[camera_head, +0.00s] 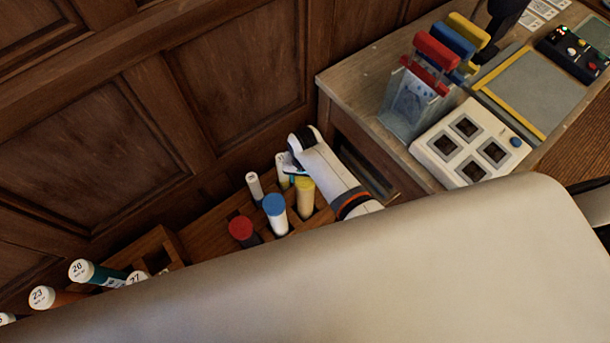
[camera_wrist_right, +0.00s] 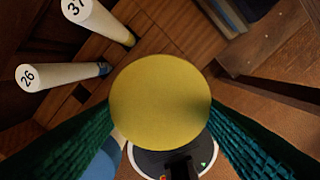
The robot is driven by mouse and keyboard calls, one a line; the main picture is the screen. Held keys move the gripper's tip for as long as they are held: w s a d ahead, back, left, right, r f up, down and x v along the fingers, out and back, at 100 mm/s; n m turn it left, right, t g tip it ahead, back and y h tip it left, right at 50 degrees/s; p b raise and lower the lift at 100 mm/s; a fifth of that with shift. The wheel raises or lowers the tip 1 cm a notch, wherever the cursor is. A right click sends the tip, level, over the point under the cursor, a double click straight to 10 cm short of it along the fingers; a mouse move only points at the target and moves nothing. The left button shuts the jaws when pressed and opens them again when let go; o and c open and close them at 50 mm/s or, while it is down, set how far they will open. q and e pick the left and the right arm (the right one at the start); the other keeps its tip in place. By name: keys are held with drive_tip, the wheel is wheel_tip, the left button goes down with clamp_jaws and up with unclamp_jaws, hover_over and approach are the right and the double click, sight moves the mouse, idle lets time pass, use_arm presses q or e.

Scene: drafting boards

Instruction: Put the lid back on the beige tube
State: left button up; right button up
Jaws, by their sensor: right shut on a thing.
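The beige tube (camera_head: 305,206) stands upright in the wooden rack, with a round yellow lid (camera_head: 304,184) at its top end. My right gripper (camera_head: 296,175) reaches down to this lid from behind. In the right wrist view the yellow lid (camera_wrist_right: 160,103) fills the middle, between the green finger pads, and my right gripper (camera_wrist_right: 160,115) is shut on it. The lid hides the tube below it in that view. I cannot tell whether the lid is fully seated. My left gripper is not in view.
A blue-lidded tube (camera_head: 275,207) and a red-lidded tube (camera_head: 242,230) stand close by. White numbered tubes, 26 (camera_wrist_right: 55,75) and 37 (camera_wrist_right: 97,18), stand near the lid. The desk (camera_head: 345,85) is at right; a large pale surface (camera_head: 400,260) blocks the foreground.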

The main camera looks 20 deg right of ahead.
idle(0.5)
drive_tip(key=shift+f+p, duration=0.15)
drive_tip(key=shift+p, duration=0.2)
idle(0.6)
idle(0.6)
drive_tip(key=o, duration=1.4)
drive_tip(key=shift+c, duration=0.2)
drive_tip(key=shift+p, duration=0.35)
drive_tip(key=shift+r+p, duration=3.55)
drive_tip(key=shift+p, duration=0.2)
